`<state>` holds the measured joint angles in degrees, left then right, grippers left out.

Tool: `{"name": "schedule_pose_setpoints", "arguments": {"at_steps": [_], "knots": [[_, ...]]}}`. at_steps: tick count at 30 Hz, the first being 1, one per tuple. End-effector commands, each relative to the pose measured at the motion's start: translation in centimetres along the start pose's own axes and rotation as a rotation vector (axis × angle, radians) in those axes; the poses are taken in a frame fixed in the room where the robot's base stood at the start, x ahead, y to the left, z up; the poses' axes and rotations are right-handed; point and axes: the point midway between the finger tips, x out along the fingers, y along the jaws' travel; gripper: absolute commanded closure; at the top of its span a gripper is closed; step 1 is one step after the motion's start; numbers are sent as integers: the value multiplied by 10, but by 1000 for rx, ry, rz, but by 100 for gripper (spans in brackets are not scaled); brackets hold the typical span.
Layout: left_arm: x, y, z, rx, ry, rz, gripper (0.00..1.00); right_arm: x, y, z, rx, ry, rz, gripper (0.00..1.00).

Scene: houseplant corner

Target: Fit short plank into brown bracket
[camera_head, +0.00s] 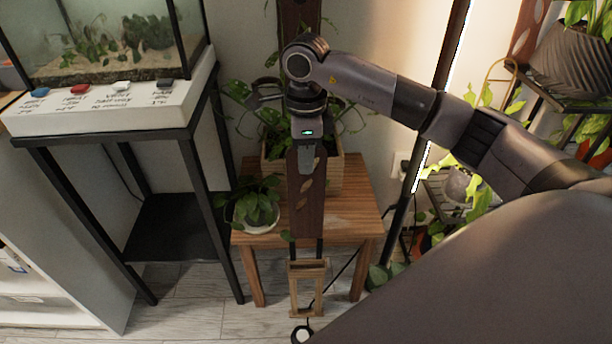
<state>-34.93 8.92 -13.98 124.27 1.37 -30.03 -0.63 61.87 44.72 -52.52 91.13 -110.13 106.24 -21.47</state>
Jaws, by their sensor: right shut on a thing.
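My right gripper (306,165) points down over the small wooden table. It is shut on a dark brown plank with leaf-shaped marks (306,215), which I take for the short plank. The plank hangs upright below the fingers, in front of a wooden planter. A brown frame-like piece (307,269), which looks like the bracket, shows below the plank at the table's front. A gap with dark strips separates them in the picture; their distance in depth is unclear. My arm hides part of the scene behind it. My left gripper is not in view.
The wooden table (350,213) carries a planter (333,174) and a potted plant in a white bowl (262,222) close beside the plank. A black stand with a glass tank (120,45) is at left. A plant shelf (565,100) is at right.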

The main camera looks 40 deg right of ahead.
Motion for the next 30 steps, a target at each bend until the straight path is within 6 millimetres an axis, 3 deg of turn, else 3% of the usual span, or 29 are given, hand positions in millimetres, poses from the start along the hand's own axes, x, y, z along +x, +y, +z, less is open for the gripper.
{"name": "schedule_pose_setpoints", "arguments": {"at_steps": [6,15,22,30], "knots": [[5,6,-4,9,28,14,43,62,1,0,0,3,5,100],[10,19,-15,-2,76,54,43,138,1,0,0,0,4,100],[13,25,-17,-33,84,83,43,168,0,0,0,-1,1,100],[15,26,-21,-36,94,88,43,174,0,0,-1,0,0,100]]}}
